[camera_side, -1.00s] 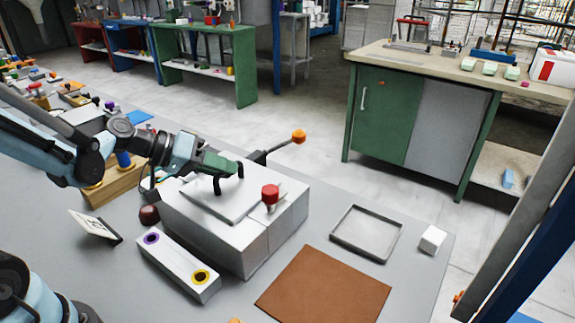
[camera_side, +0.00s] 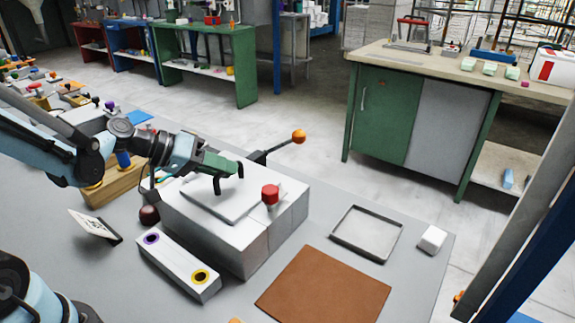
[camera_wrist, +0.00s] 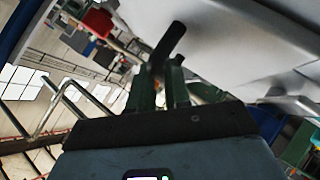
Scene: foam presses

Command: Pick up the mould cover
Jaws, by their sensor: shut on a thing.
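The mould cover (camera_side: 228,206) is a flat pale grey plate with a black handle. It lies on top of the white press block (camera_side: 215,239); I cannot see any clear gap under it. My gripper (camera_side: 232,172), with green fingers, is shut on the black handle, which is partly hidden by the fingers in the side view. In the wrist view the dark handle (camera_wrist: 170,40) stands between the fingertips, with a pale surface (camera_wrist: 235,40) beside it.
A red knob (camera_side: 270,194) stands close to the cover's right. A lever with an orange ball (camera_side: 299,136) sticks out behind. A box with two ringed holes (camera_side: 179,267) stands in front. A grey tray (camera_side: 390,254), white cube (camera_side: 432,239) and brown mat (camera_side: 323,287) lie to the right.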

